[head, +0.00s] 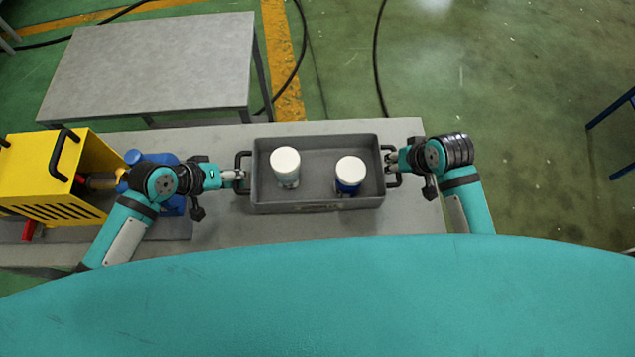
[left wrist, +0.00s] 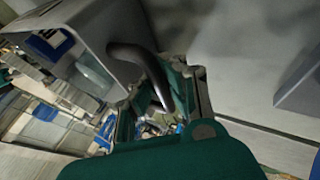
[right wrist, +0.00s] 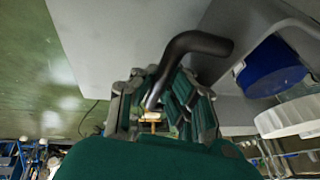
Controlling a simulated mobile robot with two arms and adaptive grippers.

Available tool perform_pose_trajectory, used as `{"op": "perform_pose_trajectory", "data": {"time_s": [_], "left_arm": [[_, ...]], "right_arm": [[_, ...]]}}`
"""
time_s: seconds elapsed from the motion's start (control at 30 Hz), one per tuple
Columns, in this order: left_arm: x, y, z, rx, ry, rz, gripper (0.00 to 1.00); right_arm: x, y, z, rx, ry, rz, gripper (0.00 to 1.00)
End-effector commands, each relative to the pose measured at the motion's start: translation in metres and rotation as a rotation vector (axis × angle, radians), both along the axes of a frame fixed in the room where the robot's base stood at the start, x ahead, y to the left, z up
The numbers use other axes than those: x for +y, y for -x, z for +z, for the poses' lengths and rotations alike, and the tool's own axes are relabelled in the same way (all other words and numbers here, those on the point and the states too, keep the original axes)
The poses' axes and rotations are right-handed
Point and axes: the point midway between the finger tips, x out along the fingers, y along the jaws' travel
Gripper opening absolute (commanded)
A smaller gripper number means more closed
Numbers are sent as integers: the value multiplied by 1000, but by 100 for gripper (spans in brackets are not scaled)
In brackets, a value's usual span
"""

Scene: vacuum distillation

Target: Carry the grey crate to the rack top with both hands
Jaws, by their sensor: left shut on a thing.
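The grey crate (head: 318,208) is level over the near grey table, between my two grippers. I cannot tell whether its base touches the tabletop. It holds two white-capped containers, one clear (head: 285,167) and one blue (head: 350,175). My left gripper (head: 239,175) is shut on the crate's dark left handle, which also shows in the left wrist view (left wrist: 140,62). My right gripper (head: 391,159) is at the right handle (right wrist: 185,50), with its fingers on either side of the bar. I cannot tell whether they are closed on it. No surface is clearly recognisable as the rack top.
The near grey table (head: 415,217) lies under the crate. A yellow slotted box (head: 50,175) and a blue object stand at its left. A separate grey-topped table (head: 150,65) stands at the back left. Green floor at the right is mostly clear, with blue bars (head: 610,125) at the edge.

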Motion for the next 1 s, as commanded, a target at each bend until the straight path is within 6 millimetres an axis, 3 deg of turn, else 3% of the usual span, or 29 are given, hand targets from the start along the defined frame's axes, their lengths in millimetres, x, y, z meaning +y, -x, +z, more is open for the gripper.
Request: {"op": "perform_pose_trajectory", "data": {"time_s": [0.23, 0.3, 0.43, 0.6, 0.9, 1.0], "left_arm": [[5, -2, -18, -3, -10, 3, 0], [5, -1, -15, 0, -12, 3, 14], [3, -1, -15, 0, -9, 3, 29], [2, 0, -14, 0, -5, 1, 29], [0, 0, -13, 0, 0, 0, 67], [0, 0, -13, 0, 1, 0, 67]], "right_arm": [[-6, -2, -17, -6, 11, -11, 0], [-6, -1, -13, -2, 12, -11, 14], [-5, -1, -13, -2, 9, -8, 29], [-3, -1, -13, -1, 6, -5, 29], [-1, 0, -13, -1, 2, -2, 29], [-1, 0, -14, -1, 1, -2, 29]]}}
